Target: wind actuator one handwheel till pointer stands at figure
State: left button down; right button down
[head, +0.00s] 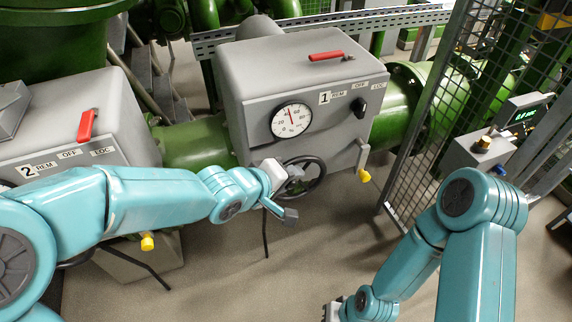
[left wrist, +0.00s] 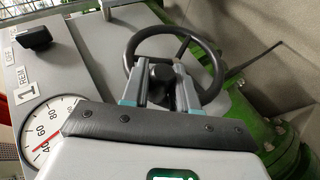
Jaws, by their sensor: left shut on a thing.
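The actuator one housing (head: 300,75) is a grey box marked 1, with a round white dial (head: 291,120) on its front face. The dial's red pointer stands near the top, between 40 and 60; the dial also shows in the left wrist view (left wrist: 45,135). The dark handwheel (head: 318,178) sits below the dial, and in the left wrist view its ring (left wrist: 170,33) is whole. My left gripper (head: 292,173) is shut on the handwheel at its hub (left wrist: 161,72). My right gripper (head: 331,312) is low at the bottom edge, its fingers mostly cut off.
A second grey actuator (head: 60,135) marked 2 stands at the left. A red lever (head: 326,56) and a black selector knob (head: 360,105) are on actuator one. A mesh gate (head: 425,140) stands at the right.

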pick_arm(q)
jog(key=shift+w+d+r+y, duration=0.2)
jog(key=shift+r+y, duration=0.05)
jog(key=shift+y, duration=0.05)
jog(key=y+b, duration=0.1)
jog(key=d+g+b, duration=0.1)
jog(key=b, duration=0.1)
jog(key=y+b, duration=0.1)
jog(key=b, duration=0.1)
jog(key=shift+w+d+r+m+g+y, duration=0.2)
jog(key=shift+d+m+g+y, duration=0.1)
jog(key=shift+d+m, duration=0.1)
jog(key=c, duration=1)
grip_release()
jog(key=shift+o, duration=0.2)
jog(key=shift+s+r, duration=0.1)
